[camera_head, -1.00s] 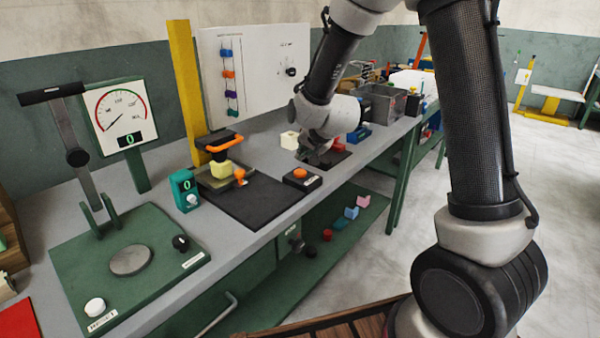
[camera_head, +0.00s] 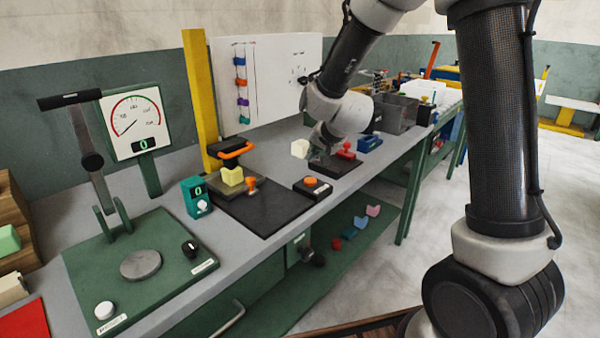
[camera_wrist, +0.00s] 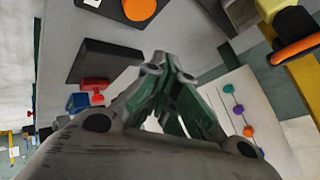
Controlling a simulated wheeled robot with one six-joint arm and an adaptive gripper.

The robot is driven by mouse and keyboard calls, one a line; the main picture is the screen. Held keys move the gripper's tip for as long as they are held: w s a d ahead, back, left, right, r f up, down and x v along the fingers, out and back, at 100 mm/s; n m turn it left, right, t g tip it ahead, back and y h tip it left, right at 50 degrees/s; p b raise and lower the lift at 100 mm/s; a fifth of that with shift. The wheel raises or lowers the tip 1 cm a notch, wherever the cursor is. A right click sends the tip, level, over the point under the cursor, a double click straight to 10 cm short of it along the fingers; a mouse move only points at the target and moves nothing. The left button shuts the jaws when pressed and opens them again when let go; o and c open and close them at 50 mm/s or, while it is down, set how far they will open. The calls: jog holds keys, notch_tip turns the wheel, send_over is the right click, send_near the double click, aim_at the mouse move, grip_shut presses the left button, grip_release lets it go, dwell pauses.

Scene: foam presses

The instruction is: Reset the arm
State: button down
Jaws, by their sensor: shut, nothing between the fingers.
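My gripper (camera_head: 322,150) is shut and empty. In the head view it hangs over the far half of the bench, close to a black mat (camera_head: 336,168). My upper arm hides part of the right side of the head view.
A green press with a gauge (camera_head: 131,122) stands at the near left of the bench. A yellow block (camera_head: 232,177) lies under the orange-handled press on a dark plate. An orange button (camera_head: 311,182) is close by. A grey bin (camera_head: 396,113) stands farther back. A lower shelf holds several blocks.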

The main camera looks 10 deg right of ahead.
jog(key=s+f+n+g, duration=0.1)
jog(key=s, duration=0.1)
jog(key=s+f+n+g, duration=0.1)
jog(key=s, duration=0.1)
jog(key=s+f+g, duration=0.1)
jog(key=s+f, duration=0.1)
jog(key=s, duration=0.1)
jog(key=shift+a+n+g, duration=0.3)
jog(key=shift+n, duration=0.1)
jog(key=s+d+r+n, duration=0.1)
jog(key=s+d+r, duration=0.4)
jog(key=s, duration=0.4)
jog(key=s+d+r+n+h, duration=0.1)
jog(key=s+d+r, duration=0.4)
jog(key=s, duration=0.4)
jog(key=s+d+r+n, duration=0.1)
jog(key=s+d+r, duration=0.4)
jog(key=s, duration=0.5)
jog(key=shift+d+r+n+g+h, duration=0.3)
jog(key=shift+r+g+h, duration=0.1)
jog(key=shift+r, duration=0.2)
